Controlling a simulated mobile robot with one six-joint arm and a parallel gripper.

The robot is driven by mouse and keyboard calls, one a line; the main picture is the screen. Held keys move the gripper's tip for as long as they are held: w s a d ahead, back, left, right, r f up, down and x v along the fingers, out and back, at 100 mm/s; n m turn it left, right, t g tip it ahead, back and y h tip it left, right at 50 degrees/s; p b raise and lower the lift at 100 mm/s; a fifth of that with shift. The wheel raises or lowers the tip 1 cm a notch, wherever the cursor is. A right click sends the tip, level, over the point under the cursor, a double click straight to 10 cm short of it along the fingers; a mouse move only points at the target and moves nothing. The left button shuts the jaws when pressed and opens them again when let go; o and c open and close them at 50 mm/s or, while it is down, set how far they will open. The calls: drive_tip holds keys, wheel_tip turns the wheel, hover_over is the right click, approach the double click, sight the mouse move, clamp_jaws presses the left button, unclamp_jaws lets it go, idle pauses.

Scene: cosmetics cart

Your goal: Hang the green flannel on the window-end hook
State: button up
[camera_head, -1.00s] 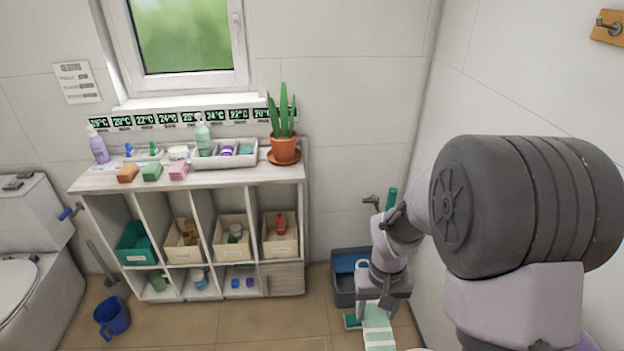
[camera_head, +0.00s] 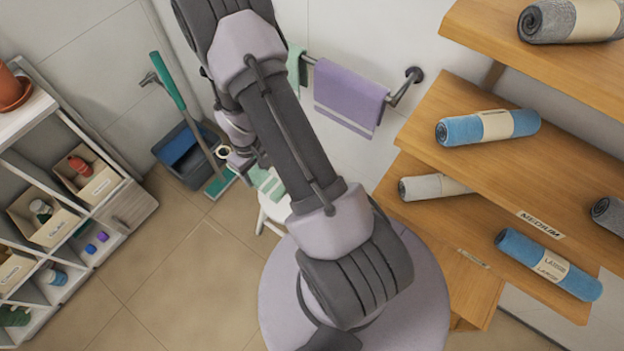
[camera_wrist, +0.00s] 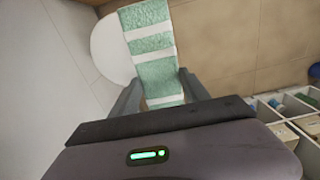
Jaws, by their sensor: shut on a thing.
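My gripper (camera_wrist: 158,98) is shut on the green flannel (camera_wrist: 152,45), a strip with pale green and white bands. In the wrist view the flannel extends beyond the fingers, over a white round surface and the tiled floor. In the head view the flannel (camera_head: 268,183) shows just beside my gripper (camera_head: 256,168), above a white stool (camera_head: 272,213). Where its far end lies is partly hidden by my arm. The window-end hook cannot be made out in the current views.
A rail (camera_head: 400,92) on the wall carries a purple towel (camera_head: 348,95) and a green cloth (camera_head: 297,66). Wooden shelves (camera_head: 440,95) with rolled towels stand at right.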

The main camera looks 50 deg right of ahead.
drive_tip(key=s+d+f, duration=0.3)
drive_tip(key=s+f, duration=0.6)
drive_tip(key=f, duration=0.2)
drive_tip(key=s+d+f, duration=0.3)
drive_tip(key=s+f, duration=0.6)
drive_tip(key=f, duration=0.3)
drive_tip(key=shift+n, duration=0.3)
drive_tip(key=w+d+b, duration=0.1)
drive_tip(key=w, duration=0.4)
drive_tip(key=w+d+f+b, duration=0.1)
drive_tip(key=w+d+b, duration=0.1)
drive_tip(key=w, duration=0.3)
drive_tip(key=w+d+b, duration=0.2)
drive_tip(key=w, duration=0.2)
drive_tip(key=shift+w+d+f, duration=0.1)
drive_tip(key=shift+w+f, duration=0.2)
drive_tip(key=shift+w, duration=0.1)
drive_tip(key=f+b, duration=0.2)
drive_tip(key=shift+w+f, duration=0.2)
drive_tip(key=shift+f, duration=0.2)
drive_tip(key=shift+d, duration=0.1)
